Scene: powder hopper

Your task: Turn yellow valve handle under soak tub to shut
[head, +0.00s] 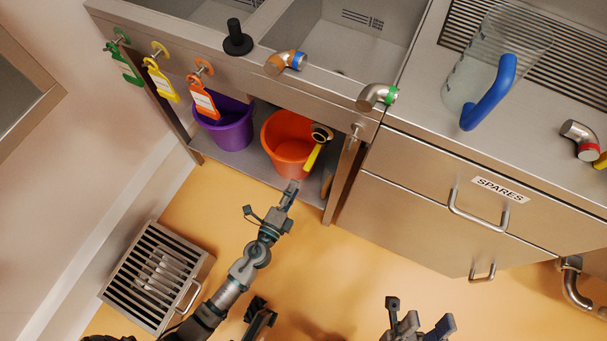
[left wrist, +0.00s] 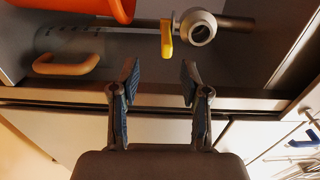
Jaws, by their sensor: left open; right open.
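The yellow valve handle (head: 312,157) hangs down at a slant from a dark valve fitting (head: 322,132) under the tub, in front of the orange bucket (head: 288,150). In the left wrist view the yellow handle (left wrist: 167,40) stands across a horizontal pipe, next to the round open end of the fitting (left wrist: 198,27). My left gripper (head: 291,186) is open and empty, a short way from the handle; its fingers (left wrist: 157,82) show on either side below it in the wrist view, apart from it. My right gripper (head: 418,328) is open and empty at the bottom edge, far from the valve.
A purple bucket (head: 228,128) stands on the lower shelf (head: 253,160) beside the orange one. A table leg (head: 338,187) stands right of the valve. Green, yellow and orange tags (head: 204,99) hang along the front rail. A slatted metal box (head: 158,272) sits on the floor.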

